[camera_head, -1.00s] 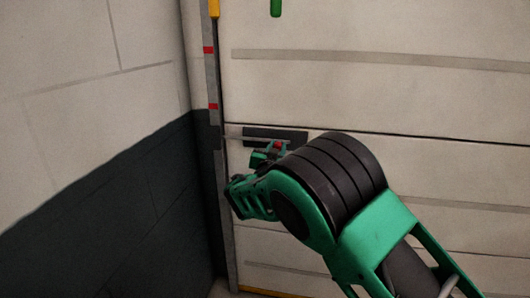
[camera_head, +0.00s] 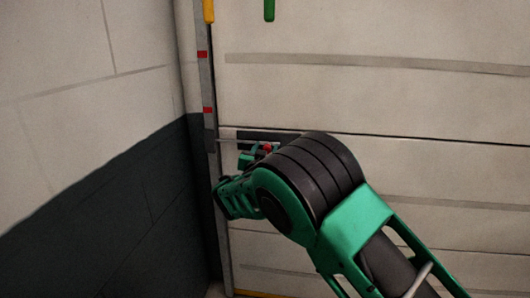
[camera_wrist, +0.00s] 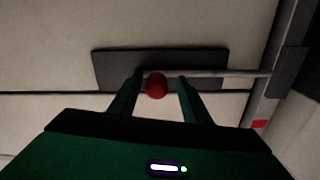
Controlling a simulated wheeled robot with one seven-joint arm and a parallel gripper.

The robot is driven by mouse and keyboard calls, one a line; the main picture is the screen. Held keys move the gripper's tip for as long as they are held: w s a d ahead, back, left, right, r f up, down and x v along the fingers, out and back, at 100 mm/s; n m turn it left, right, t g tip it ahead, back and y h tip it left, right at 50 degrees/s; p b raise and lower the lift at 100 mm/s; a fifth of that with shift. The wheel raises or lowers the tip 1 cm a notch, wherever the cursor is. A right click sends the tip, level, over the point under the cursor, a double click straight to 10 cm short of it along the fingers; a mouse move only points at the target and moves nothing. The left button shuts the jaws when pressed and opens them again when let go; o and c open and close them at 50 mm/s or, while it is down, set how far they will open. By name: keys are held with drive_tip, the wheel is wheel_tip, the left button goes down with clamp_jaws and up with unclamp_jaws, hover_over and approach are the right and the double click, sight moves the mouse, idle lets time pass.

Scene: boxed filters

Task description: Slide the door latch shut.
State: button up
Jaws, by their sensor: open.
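The door latch is a dark plate (camera_head: 270,135) on the pale door, with a thin light bolt (camera_head: 227,141) reaching left towards the door frame. In the wrist view the bolt (camera_wrist: 250,73) runs from the plate (camera_wrist: 110,70) to the edge of a dark keeper (camera_wrist: 288,72) on the frame; I cannot tell how far it enters. A red knob (camera_wrist: 156,86) sits on the bolt. My gripper (camera_wrist: 157,88) is open, with one finger on each side of the knob and a small gap to the right finger. My arm partly hides the latch in the head view.
A grey door frame strip (camera_head: 204,80) with red marks stands left of the door (camera_head: 370,100). A wall (camera_head: 90,170), dark below and pale above, meets it at the left. A yellow handle (camera_head: 208,10) and a green handle (camera_head: 269,10) hang above.

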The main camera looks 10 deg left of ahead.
drive_tip(key=s, duration=1)
drive_tip(key=shift+s+d, duration=0.3)
drive_tip(key=shift+d, duration=0.1)
